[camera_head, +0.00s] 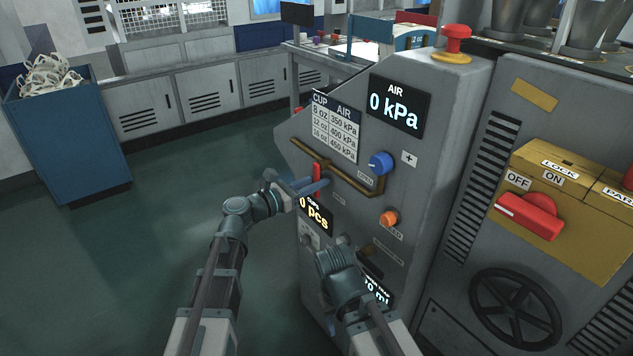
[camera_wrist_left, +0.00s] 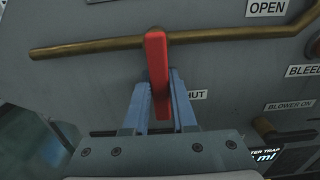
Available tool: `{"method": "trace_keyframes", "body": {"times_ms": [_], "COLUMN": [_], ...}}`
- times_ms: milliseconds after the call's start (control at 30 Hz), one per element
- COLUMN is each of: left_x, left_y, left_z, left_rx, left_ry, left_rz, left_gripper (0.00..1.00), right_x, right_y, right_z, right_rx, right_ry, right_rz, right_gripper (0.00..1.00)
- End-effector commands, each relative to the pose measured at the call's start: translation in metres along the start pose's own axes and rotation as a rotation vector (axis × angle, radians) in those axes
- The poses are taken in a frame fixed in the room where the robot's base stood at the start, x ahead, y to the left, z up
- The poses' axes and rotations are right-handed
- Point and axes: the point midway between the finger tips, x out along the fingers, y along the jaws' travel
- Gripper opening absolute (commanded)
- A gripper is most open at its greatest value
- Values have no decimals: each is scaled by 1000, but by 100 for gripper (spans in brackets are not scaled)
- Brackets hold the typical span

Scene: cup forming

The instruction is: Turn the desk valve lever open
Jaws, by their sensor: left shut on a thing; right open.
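The red valve lever (camera_head: 316,179) is on the sloped grey desk panel, on a brass pipe (camera_head: 345,176). In the left wrist view the red lever (camera_wrist_left: 157,75) hangs down from the brass pipe (camera_wrist_left: 95,48), its lower end near a label ending in "HUT". An "OPEN" label (camera_wrist_left: 267,8) is to the upper right. My left gripper (camera_head: 318,184) is at the lever; its blue fingers (camera_wrist_left: 160,100) are on both sides of it, shut on it. My right gripper (camera_head: 342,240) is low in front of the panel; its fingertips are hardly visible.
The air display (camera_head: 395,103) reads 0 kPa. A blue knob (camera_head: 381,163) and an orange knob (camera_head: 389,218) stick out of the panel right of the lever. A red mushroom button (camera_head: 456,39) is on top. Green floor (camera_head: 150,260) is clear to the left.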

Motion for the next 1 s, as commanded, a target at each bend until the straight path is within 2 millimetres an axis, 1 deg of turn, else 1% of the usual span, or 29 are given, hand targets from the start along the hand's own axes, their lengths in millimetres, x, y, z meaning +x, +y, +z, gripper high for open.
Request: {"method": "trace_keyframes", "body": {"times_ms": [167,367,1000], "left_x": [0,0,-1], "left_y": [-2,-7,-30], "left_z": [0,1,14], "left_rx": [-35,-151,-751], "left_ry": [1,1,0], "left_rz": [0,0,1], "left_gripper": [0,0,0], "right_x": [0,-1,-14], "right_y": [0,0,1], "right_z": [0,0,1], "right_rx": [0,0,1], "right_ry": [0,0,0], "right_rz": [0,0,-2], "right_gripper": [50,50,50]}}
